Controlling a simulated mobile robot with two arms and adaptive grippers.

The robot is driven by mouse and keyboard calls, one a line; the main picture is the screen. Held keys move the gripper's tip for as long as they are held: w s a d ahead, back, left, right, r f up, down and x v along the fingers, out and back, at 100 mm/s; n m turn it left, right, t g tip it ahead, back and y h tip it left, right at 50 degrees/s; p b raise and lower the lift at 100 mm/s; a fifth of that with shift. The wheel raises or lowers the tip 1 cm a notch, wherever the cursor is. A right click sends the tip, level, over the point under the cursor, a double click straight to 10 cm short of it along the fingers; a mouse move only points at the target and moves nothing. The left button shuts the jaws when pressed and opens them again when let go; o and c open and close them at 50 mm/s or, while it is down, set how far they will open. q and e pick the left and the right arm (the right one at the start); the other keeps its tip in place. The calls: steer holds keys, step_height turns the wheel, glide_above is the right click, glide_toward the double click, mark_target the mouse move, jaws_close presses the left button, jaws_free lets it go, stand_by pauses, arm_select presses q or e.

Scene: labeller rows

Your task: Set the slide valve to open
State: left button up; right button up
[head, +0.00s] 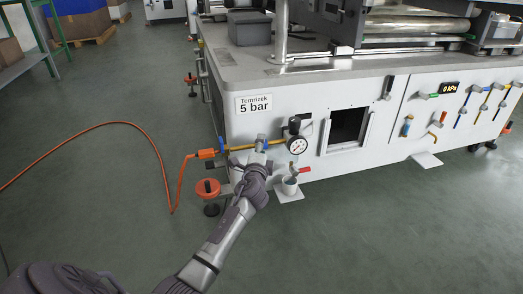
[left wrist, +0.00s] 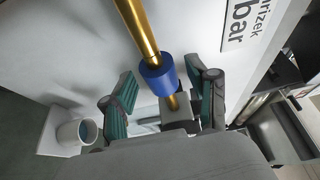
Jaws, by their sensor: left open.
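The slide valve appears to be the blue sleeve (left wrist: 158,77) on a brass pipe (left wrist: 138,25). The sleeve also shows, small, in the head view (head: 261,144), on the pipe between the orange hose coupling and the gauge. My left gripper (head: 259,157) reaches the pipe from below. In the left wrist view its green-padded fingers (left wrist: 160,82) are open, one on each side of the sleeve, with visible gaps. A grey metal block (left wrist: 178,112) sits just past the sleeve, between the fingers. My right gripper is not in view.
A round pressure gauge (head: 297,145) is close right of the gripper. A red-handled valve (head: 300,170) and a grey cup (head: 289,186) are below it. An orange hose (head: 160,160) runs left across the floor. A "5 bar" label (head: 254,104) is above.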

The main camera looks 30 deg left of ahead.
arm_select(q)
steer(key=shift+x, duration=0.85)
steer(key=shift+c, duration=0.4)
jaws_close()
